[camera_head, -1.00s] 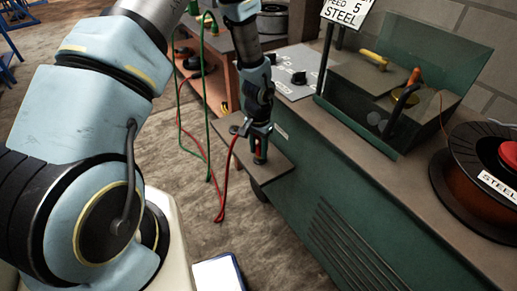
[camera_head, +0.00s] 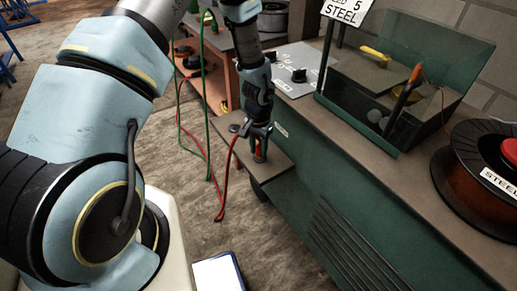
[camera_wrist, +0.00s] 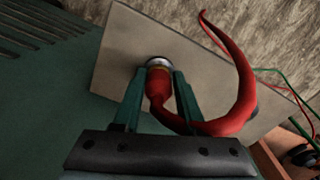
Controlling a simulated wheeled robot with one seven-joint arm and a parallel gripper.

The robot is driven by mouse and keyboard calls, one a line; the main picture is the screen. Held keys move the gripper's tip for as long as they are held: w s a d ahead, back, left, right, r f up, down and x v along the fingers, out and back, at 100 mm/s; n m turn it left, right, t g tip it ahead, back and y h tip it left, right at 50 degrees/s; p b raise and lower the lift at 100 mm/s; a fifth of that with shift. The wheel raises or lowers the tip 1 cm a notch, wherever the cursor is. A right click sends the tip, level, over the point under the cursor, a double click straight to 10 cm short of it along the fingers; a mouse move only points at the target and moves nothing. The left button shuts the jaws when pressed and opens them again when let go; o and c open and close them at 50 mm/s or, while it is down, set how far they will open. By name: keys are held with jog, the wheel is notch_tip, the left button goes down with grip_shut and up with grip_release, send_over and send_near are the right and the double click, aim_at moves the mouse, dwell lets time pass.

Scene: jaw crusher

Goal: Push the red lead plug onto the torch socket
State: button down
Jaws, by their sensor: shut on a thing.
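The red lead plug (camera_wrist: 158,86) is between the two green fingers of my gripper (camera_wrist: 156,92) in the wrist view, and the jaws are shut on it. Its thick red lead (camera_wrist: 238,100) curves away to the right. The tip of the plug meets a round metal socket (camera_wrist: 158,63) on the flat bracket; how far it is seated is hidden. In the head view my gripper (camera_head: 260,152) points down over the bracket (camera_head: 268,172), with the red lead (camera_head: 229,170) hanging off the left side.
The green machine cabinet (camera_head: 330,200) stands right of the bracket, carrying a glass-sided bin (camera_head: 405,85) and a wire spool (camera_head: 470,185). A green lead (camera_head: 207,110) hangs behind, near an orange-brown bench (camera_head: 222,80). Open floor lies left of the bracket.

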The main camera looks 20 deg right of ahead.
jog(key=shift+f, duration=0.15)
jog(key=shift+c, duration=1.9)
grip_release()
notch_tip(320, 180, up, 11)
jog(key=w+a+r+n+p, duration=0.3)
jog(key=a+r+n, duration=0.1)
jog(key=a+r, duration=0.95)
jog(key=s+a+r+n+p, duration=0.1)
jog(key=s+a+r+n, duration=0.2)
jog(key=a, duration=0.5)
jog(key=s+a+r+n+t+p, duration=0.1)
jog(key=s+a+r+n, duration=0.2)
jog(key=a+r, duration=0.3)
jog(key=shift+s+a+t+p, duration=0.3)
jog(key=shift+s+a+p, duration=0.1)
jog(key=shift+a, duration=0.6)
